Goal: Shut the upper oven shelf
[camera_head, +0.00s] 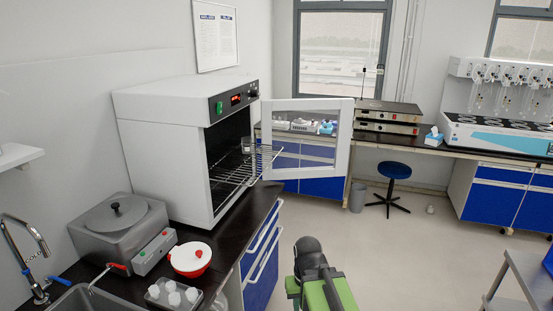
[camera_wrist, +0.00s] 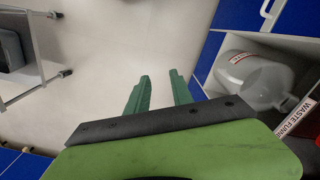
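The white oven (camera_head: 160,135) stands on the dark counter at the left, with its glass door (camera_head: 345,150) swung open to the right. A wire shelf (camera_head: 245,170) sticks out of the oven's opening toward the door. A small glass vessel (camera_head: 246,145) shows at the opening, by the shelf's back part. Whether another shelf lies above or below is hard to tell. My arm shows at the bottom of the head view, well below and right of the shelf. My gripper (camera_wrist: 160,92) has two green fingers, apart and empty, over the floor in the wrist view.
A grey water bath (camera_head: 115,225), a red and white pot (camera_head: 190,258) and a sink (camera_head: 90,298) are on the counter. A blue stool (camera_head: 394,170) stands at the back. An open cabinet with a plastic jug (camera_wrist: 255,80) is right in the wrist view. The middle floor is clear.

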